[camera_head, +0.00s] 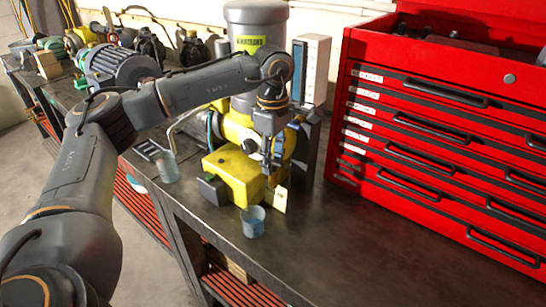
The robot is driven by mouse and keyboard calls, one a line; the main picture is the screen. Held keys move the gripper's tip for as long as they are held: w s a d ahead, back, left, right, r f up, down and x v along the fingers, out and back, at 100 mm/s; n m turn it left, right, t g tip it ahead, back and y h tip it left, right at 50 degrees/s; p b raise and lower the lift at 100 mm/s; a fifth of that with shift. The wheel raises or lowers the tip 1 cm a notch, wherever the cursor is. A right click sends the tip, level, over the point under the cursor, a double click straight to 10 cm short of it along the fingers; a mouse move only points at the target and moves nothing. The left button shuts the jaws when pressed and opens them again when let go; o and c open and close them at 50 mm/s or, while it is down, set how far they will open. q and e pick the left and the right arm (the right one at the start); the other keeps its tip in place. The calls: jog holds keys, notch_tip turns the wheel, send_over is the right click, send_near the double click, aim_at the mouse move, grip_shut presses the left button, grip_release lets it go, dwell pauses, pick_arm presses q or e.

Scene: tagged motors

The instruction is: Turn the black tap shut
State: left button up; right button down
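My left arm reaches in from the left, and my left gripper (271,158) points down in front of a yellow machine (231,172) with a grey cylinder (256,24) on top. A small round black part (250,146) shows on the machine just left of the gripper. It may be the black tap, but its handle position is too small to read. The fingers are dark and small against the machine, so I cannot tell whether they are open, shut or touching the tap. My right gripper is not in view.
A red tool chest (440,110) fills the right. Motors (120,68) line the back left. The bench front (330,240) is clear.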

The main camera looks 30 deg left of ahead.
pick_arm(q)
jog(key=shift+f, duration=0.25)
grip_shut()
jog(key=shift+m, duration=0.7)
